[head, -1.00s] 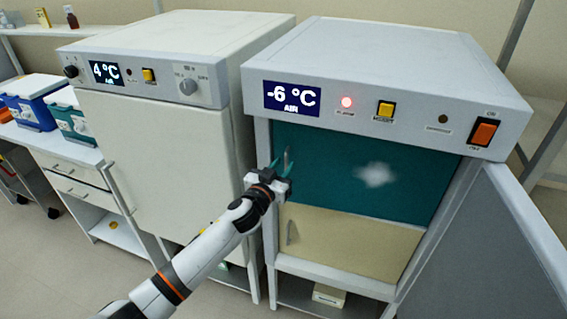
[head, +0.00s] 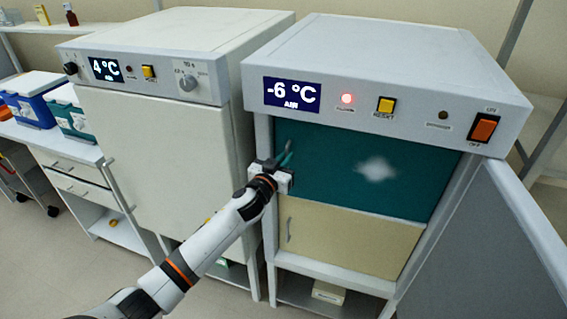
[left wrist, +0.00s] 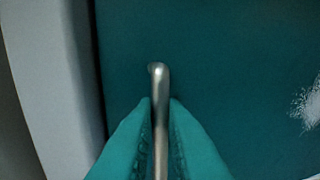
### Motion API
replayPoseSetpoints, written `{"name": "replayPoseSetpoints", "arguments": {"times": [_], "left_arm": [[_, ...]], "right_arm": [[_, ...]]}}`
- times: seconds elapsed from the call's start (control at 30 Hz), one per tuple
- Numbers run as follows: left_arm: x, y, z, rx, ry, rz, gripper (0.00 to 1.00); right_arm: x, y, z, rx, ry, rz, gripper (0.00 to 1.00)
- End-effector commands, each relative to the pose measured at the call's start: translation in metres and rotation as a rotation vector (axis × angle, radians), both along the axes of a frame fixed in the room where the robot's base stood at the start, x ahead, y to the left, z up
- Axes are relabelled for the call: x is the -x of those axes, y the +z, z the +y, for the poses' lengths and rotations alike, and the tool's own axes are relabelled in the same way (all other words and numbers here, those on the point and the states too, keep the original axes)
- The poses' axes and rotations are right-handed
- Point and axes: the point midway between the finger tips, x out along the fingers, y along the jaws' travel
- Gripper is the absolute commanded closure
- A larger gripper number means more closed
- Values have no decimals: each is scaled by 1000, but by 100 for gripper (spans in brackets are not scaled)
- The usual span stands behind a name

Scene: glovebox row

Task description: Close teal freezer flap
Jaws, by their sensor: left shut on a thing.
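The teal freezer flap (head: 340,165) lies in the upper part of the right unit's opening, above a beige flap (head: 345,240). It looks flush with the frame, with a white frosty patch on its face. My left gripper (head: 284,160) is at the flap's left edge. In the left wrist view, its teal fingers (left wrist: 160,140) are shut around the flap's metal handle (left wrist: 160,90), whose rounded top end sticks out above them. The teal face (left wrist: 230,60) fills the background there. My right gripper is not in view.
The freezer's outer door (head: 500,240) stands open at the right. Its panel (head: 292,94) reads -6 °C with a red lamp lit. A closed white unit (head: 160,160) reading 4 °C stands at the left. Blue (head: 32,100) and teal boxes sit farther left.

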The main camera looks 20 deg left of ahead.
Motion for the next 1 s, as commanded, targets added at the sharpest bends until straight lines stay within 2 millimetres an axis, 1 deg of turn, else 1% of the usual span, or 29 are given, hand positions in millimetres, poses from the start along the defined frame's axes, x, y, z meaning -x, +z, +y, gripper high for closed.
{"name": "replayPoseSetpoints", "arguments": {"times": [0.03,0.1,0.17,0.47,0.5,0.57,0.6,0.87,1.0], "left_arm": [[-10,-2,2,0,2,-3,100],[-20,-2,3,0,3,-2,100],[-25,-1,3,1,3,-2,100],[-28,3,5,1,4,-5,100],[-28,3,5,1,5,-5,85],[-28,3,5,1,5,-5,75],[-28,3,5,1,4,-5,68],[-27,2,4,0,2,-3,67],[-21,0,5,-1,3,-2,67]], "right_arm": [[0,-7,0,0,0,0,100],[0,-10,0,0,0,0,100],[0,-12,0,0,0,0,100],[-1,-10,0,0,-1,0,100],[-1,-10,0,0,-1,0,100],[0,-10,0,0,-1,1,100],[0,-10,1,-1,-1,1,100],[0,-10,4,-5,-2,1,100],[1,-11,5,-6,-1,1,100]]}}
